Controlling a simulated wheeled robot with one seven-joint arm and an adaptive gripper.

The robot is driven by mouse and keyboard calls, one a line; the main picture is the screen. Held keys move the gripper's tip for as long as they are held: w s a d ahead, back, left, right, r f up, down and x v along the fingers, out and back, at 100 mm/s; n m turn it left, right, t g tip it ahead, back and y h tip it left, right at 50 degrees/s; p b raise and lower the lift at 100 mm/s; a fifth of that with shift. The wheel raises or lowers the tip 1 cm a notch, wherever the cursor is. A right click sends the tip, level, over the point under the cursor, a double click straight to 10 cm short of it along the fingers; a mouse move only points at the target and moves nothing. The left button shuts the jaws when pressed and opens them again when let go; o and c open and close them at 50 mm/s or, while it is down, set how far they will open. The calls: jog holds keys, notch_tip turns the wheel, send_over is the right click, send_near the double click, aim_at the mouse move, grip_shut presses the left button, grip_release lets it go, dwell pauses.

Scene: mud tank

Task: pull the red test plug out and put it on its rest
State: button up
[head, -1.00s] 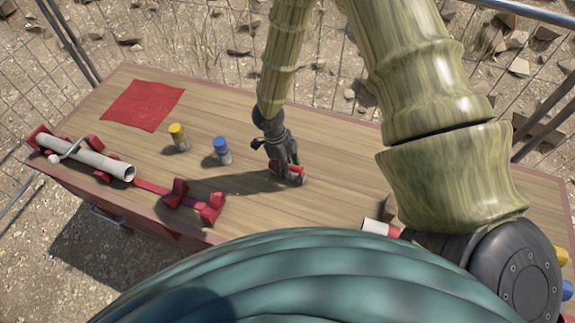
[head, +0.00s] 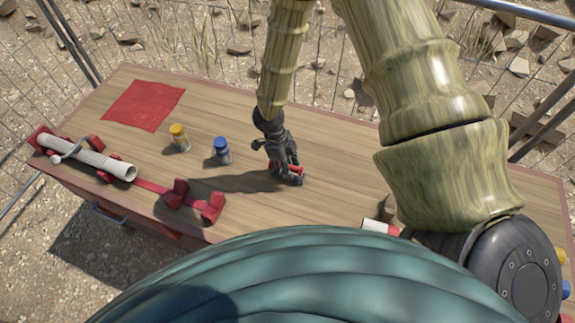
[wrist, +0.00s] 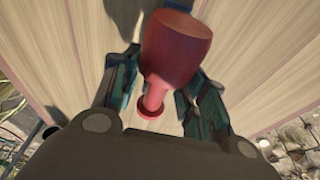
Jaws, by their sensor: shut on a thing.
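The red plug (wrist: 178,45) has a thick body and a thin stem with a flanged end. In the wrist view it is between the fingers of my gripper (wrist: 160,88), which is shut on it. In the head view my gripper (head: 290,172) is low over the middle of the table, with a little red showing among its dark fingers. Whether the plug touches the tabletop cannot be told. A pale pipe (head: 95,158) lies in a red holder at the left, its open end facing right. Which part is the plug's rest is unclear.
Red brackets (head: 173,193) on a red strip stand right of the pipe. A yellow-topped bottle (head: 179,138) and a blue-topped bottle (head: 221,151) stand left of my gripper. A red cloth (head: 143,105) lies at the back left. A white-and-red piece (head: 380,227) shows at the front edge.

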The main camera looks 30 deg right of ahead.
jog(key=shift+f, duration=0.4)
jog(key=o, duration=1)
jog(key=shift+c, duration=0.2)
jog(key=shift+r, duration=0.15)
jog(key=v, duration=1.1)
jog(key=shift+a+r, duration=0.1)
jog(key=shift+r, duration=0.25)
jog(key=shift+f, duration=0.1)
